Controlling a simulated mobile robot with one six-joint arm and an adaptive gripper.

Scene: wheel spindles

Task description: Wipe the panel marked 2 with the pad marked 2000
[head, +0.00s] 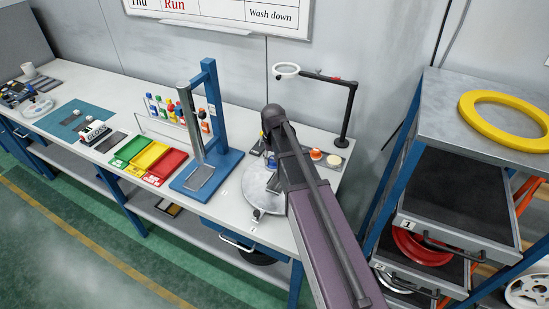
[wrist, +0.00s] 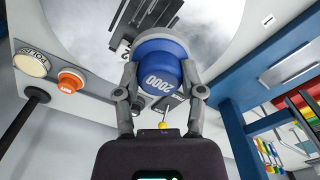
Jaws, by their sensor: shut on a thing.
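My gripper (wrist: 163,88) is shut on the blue round pad marked 2000 (wrist: 160,62), with a finger on each side. In the head view, the blue pad (head: 270,160) shows just below my wrist, near the round grey plate (head: 253,187) on the bench. My arm hides part of that plate.
An orange pad (head: 316,154) and a cream pad (head: 334,159) sit in a dark holder beside my gripper. A ring-topped stand (head: 347,112) rises behind them. A blue press frame (head: 210,112) stands left of the plate. Coloured trays (head: 150,158) lie further left.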

